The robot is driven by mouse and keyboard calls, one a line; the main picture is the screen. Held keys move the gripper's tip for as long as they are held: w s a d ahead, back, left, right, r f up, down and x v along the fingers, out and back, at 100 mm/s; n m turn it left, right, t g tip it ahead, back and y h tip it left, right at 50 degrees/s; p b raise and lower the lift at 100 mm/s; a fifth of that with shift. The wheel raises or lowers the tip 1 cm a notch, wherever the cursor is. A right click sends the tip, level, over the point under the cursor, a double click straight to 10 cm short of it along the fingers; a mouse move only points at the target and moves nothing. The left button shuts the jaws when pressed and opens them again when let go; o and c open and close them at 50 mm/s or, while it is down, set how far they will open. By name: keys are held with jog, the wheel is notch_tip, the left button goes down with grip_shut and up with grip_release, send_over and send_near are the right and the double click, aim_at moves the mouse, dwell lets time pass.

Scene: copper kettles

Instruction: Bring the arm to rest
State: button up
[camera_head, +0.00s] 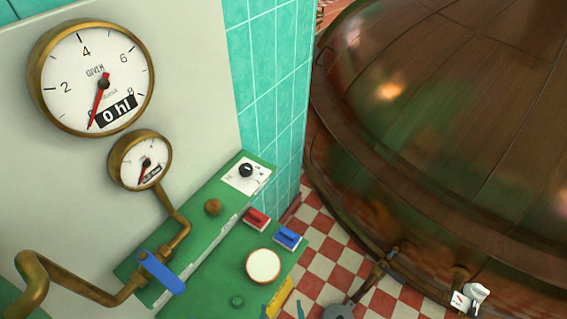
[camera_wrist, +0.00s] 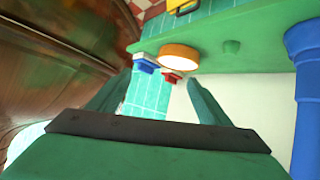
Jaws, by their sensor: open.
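My gripper (camera_wrist: 158,92) shows in the wrist view with its two teal fingers spread apart and nothing visible between them. Beyond the fingers are a blue switch (camera_wrist: 143,64), a red switch (camera_wrist: 171,76) and a round orange-looking lamp or button (camera_wrist: 179,57). The fingers look apart from them. In the head view the green console carries the red switch (camera_head: 256,219), the blue switch (camera_head: 287,237) and a round pale button (camera_head: 263,266). Small teal pieces at that view's bottom edge may be my fingertips; I cannot tell for sure. The rest of my arm is not clearly seen.
Brass gauges (camera_head: 92,78) and pipes with a blue lever (camera_head: 161,273) stand at the left. A large copper kettle (camera_head: 450,130) fills the right. Red-and-white floor (camera_head: 325,240) shows between. A tall blue shape (camera_wrist: 305,100) stands close at the wrist view's right.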

jog(key=s+d+r+m+t, duration=0.1)
jog(key=s+r+t, duration=0.3)
jog(key=s+r, duration=0.5)
notch_tip(320, 180, up, 4)
jog(key=shift+s+d+r+m+h, duration=0.1)
jog(key=shift+s+d+m+h, duration=0.05)
jog(key=shift+s+m+h, duration=0.2)
jog(key=shift+w, duration=0.1)
